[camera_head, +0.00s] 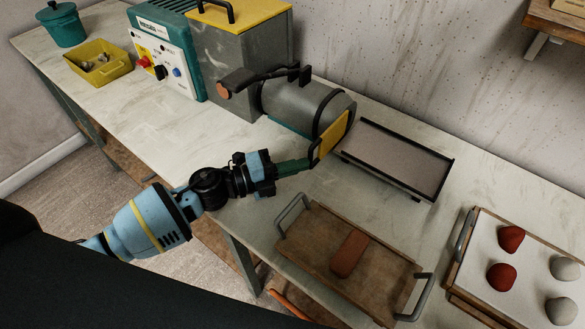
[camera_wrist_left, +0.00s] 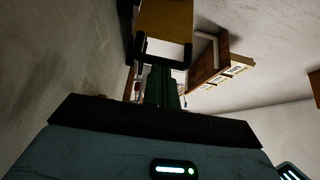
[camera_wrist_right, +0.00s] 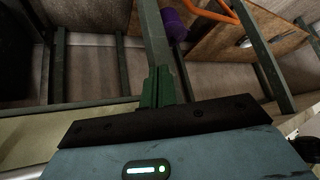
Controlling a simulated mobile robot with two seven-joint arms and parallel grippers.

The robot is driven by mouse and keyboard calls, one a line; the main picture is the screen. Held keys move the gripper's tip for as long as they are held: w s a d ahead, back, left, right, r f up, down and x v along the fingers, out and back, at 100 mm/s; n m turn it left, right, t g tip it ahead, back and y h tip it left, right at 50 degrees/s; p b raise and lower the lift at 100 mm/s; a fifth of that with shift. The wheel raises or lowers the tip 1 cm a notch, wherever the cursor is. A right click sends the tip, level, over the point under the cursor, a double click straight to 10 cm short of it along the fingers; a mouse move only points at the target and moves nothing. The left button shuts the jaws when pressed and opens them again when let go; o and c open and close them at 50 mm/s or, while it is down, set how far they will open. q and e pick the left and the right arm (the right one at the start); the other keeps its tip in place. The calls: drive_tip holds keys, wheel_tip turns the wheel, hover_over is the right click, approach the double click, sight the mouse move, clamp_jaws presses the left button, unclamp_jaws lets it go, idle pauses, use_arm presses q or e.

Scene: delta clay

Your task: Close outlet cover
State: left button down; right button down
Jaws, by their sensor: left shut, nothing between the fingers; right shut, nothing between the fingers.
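The outlet cover (camera_head: 331,136) is a yellow plate with a dark edge at the right end of the grey barrel (camera_head: 300,102) of the clay machine. It stands swung out at an angle from the barrel's mouth, towards the front of the table. In the left wrist view the cover (camera_wrist_left: 166,18) shows with a black handle (camera_wrist_left: 163,62) ahead of the fingers. My left gripper (camera_head: 308,164) is shut and empty, its tips close to the cover's lower edge; I cannot tell whether they touch. My right gripper (camera_wrist_right: 160,80) is shut and empty, seen only in its wrist view.
A dark-framed tray (camera_head: 395,158) lies right of the cover. A wooden tray (camera_head: 310,262) with a reddish-brown block (camera_head: 349,254) is at the front. A white board (camera_head: 505,243) with red and grey lumps is at right. Table-frame bars and a purple object (camera_wrist_right: 174,25) lie near my right gripper.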

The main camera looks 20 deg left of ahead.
sight(328, 141)
use_arm(q)
drive_tip(key=w, duration=0.1)
drive_tip(key=w+d, duration=0.1)
drive_tip(key=w, duration=0.1)
drive_tip(key=w+d, duration=0.1)
drive_tip(key=w, duration=0.1)
drive_tip(key=shift+w+d+b, duration=0.1)
drive_tip(key=shift+b, duration=0.25)
drive_tip(key=shift+w+d, duration=0.1)
drive_tip(key=shift+w, duration=0.1)
drive_tip(key=shift+r, duration=0.1)
use_arm(e)
drive_tip(key=shift+s+f, duration=0.4)
drive_tip(key=shift+s, duration=0.1)
